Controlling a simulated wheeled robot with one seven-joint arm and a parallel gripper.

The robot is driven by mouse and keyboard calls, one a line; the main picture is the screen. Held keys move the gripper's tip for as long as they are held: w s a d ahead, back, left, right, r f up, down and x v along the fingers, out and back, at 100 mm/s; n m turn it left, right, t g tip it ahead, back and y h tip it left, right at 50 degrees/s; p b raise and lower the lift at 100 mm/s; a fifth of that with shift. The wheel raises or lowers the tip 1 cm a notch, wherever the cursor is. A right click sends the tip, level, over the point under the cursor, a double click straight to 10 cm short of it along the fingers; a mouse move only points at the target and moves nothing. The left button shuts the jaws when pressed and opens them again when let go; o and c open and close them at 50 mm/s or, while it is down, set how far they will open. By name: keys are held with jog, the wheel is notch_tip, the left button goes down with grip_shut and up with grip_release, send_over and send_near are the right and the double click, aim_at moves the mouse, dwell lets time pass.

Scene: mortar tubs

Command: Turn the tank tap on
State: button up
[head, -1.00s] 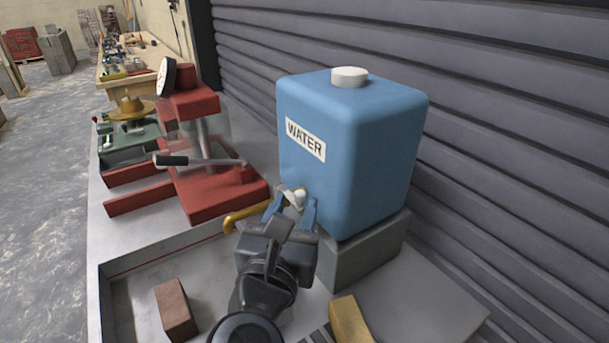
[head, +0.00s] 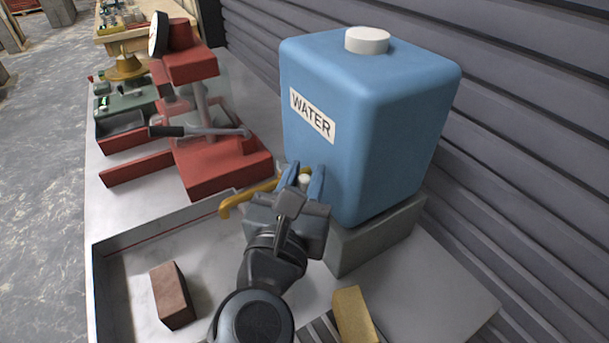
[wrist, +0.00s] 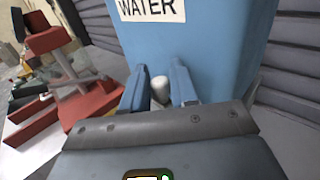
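The blue water tank (head: 370,110) with a white cap and a WATER label stands on a grey block. Its tap has a brass spout (head: 235,203) pointing left over the tray, and a white knob (head: 305,179) low on the tank's front. My gripper (head: 305,170) has its blue fingers on either side of the knob, close to the tank. In the wrist view the white knob (wrist: 160,88) shows between the fingers, which stand apart; firm contact is not visible. The gripper hides the tap's lever and much of its body.
A red press (head: 205,120) with a dark-handled lever stands left of the tank. A shallow grey tray (head: 125,250) holds a brown brick (head: 172,295). A yellow block (head: 354,318) lies at the front. A ribbed grey shutter (head: 530,130) rises behind the tank.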

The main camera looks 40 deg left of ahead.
grip_shut()
jog(key=h+b, duration=0.1)
jog(key=b, duration=0.2)
jog(key=shift+s+a+f+m, duration=0.15)
jog(key=shift+m, duration=0.15)
jog(key=h+b, duration=0.1)
jog(key=b, duration=0.1)
jog(key=m+t+b, duration=0.1)
jog(key=b, duration=0.1)
jog(key=shift+s+a+f+h+b, duration=0.1)
jog(key=shift+s+f+h+b, duration=0.1)
jog(key=shift+s+h+b, duration=0.15)
jog(key=shift+s+a+r+m+g+h+b, duration=0.15)
jog(key=shift+s+a+m+g+h+b, duration=0.3)
jog(key=shift+m+h+b, duration=2.3)
jog(key=shift+s+a+r+m+g+h+b, duration=0.2)
jog(key=shift+a+h+b, duration=0.85)
jog(key=shift+b, duration=3.65)
jog(key=shift+s+a+r+m+g+h+b, duration=0.2)
jog(key=shift+s+m+h+b, duration=0.3)
jog(key=shift+m+h+b, duration=1.7)
jog(key=n+h+b, duration=0.1)
jog(key=b, duration=0.2)
jog(key=shift+n, duration=0.35)
jog(key=shift+r, duration=0.1)
